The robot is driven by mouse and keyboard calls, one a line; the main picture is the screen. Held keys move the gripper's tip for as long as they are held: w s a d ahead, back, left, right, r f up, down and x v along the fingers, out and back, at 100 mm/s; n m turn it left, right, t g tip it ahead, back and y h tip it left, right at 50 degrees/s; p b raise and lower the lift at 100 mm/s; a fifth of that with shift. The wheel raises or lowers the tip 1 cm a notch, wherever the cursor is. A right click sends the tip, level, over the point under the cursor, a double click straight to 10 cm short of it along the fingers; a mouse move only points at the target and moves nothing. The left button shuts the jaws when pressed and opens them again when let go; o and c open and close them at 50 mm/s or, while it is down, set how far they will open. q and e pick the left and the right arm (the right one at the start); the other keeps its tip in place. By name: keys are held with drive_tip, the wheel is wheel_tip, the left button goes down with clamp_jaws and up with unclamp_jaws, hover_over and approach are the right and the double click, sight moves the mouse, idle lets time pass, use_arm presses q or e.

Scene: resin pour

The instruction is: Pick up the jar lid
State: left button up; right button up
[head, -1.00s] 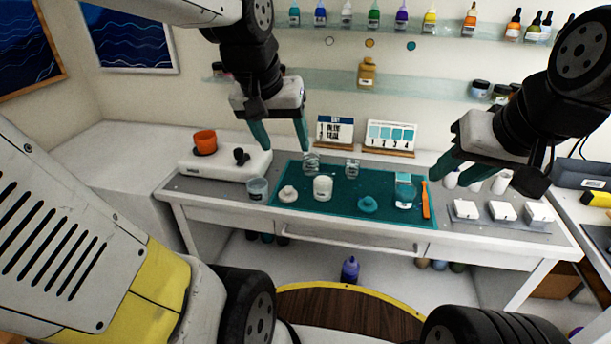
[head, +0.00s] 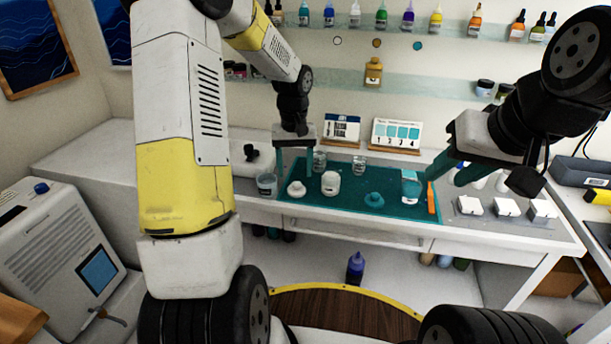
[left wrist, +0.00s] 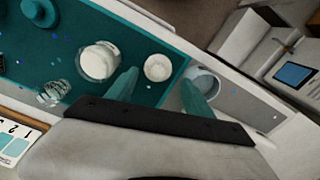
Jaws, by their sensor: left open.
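Two small knobbed lids lie on the teal mat (head: 335,204): a white lid (head: 296,188) near its left end and a teal lid (head: 374,199) right of the middle. I cannot tell which one the task means. My left gripper (head: 295,168) is open and empty, pointing down just above and behind the white lid. In the left wrist view the white lid (left wrist: 158,67) shows between and beyond the two teal fingers (left wrist: 160,84), apart from them. The teal lid (left wrist: 40,12) is at the upper left there. My right gripper (head: 453,169) hangs over the right end of the mat, its opening unclear.
A white jar (head: 330,183) stands right of the white lid and a clear cup (head: 267,185) left of it. Two glass vessels (head: 359,165) stand behind. A teal-labelled cup (head: 410,190) and an orange stick (head: 431,198) are at the mat's right end.

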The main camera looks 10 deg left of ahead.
sight(296, 184)
use_arm(q)
wheel_tip(296, 184, down, 6)
drive_tip(key=shift+w+d+r, duration=0.15)
drive_tip(key=shift+r, duration=0.1)
drive_tip(key=c, duration=1.1)
